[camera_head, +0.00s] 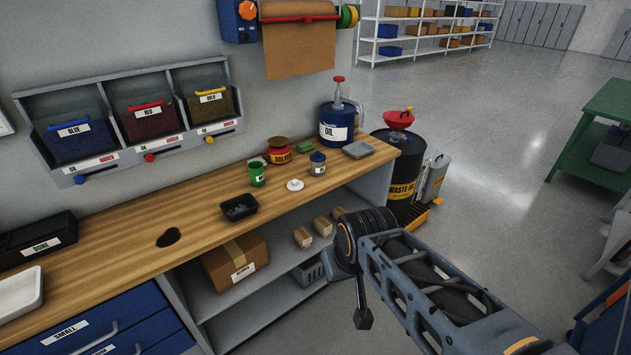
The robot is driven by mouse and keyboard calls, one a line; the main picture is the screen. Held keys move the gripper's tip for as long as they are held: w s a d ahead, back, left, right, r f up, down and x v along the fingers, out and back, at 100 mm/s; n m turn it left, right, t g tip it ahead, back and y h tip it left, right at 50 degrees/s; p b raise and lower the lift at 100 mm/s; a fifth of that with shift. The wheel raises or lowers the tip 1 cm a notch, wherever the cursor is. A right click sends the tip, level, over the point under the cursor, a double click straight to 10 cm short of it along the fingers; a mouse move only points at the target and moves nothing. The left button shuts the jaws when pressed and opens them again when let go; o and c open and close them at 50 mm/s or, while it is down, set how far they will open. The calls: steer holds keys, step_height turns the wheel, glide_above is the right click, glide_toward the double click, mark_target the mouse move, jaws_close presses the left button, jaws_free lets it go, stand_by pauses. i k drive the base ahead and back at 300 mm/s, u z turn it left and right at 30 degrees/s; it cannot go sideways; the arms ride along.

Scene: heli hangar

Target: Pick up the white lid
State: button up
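The white lid (295,185) is a small round disc with a knob on top. It lies on the wooden workbench (205,207), between a green cup (257,174) and a small jar with a blue top (318,164). My gripper (363,319) hangs at the end of my arm in front of the bench, to the right of and nearer than the lid, and clear of it. It points down and is small and dark, so its fingers cannot be made out. I see nothing held in it.
A black tray (239,207) and a dark spill (168,237) lie left of the lid. A red-and-yellow tin (280,152), a grey dish (357,149) and a blue oil can (338,125) stand behind it. A shelf with boxes is below the bench top.

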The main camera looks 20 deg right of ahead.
mark_target(294, 184)
steer(key=z, duration=0.4)
steer(key=i, duration=1.2)
steer(key=u, duration=1)
steer(key=k, duration=1)
steer(key=u, duration=1.35)
steer(key=i, duration=0.9)
steer(key=z, duration=1.1)
steer(key=i, duration=0.45)
steer(key=z, duration=0.45)
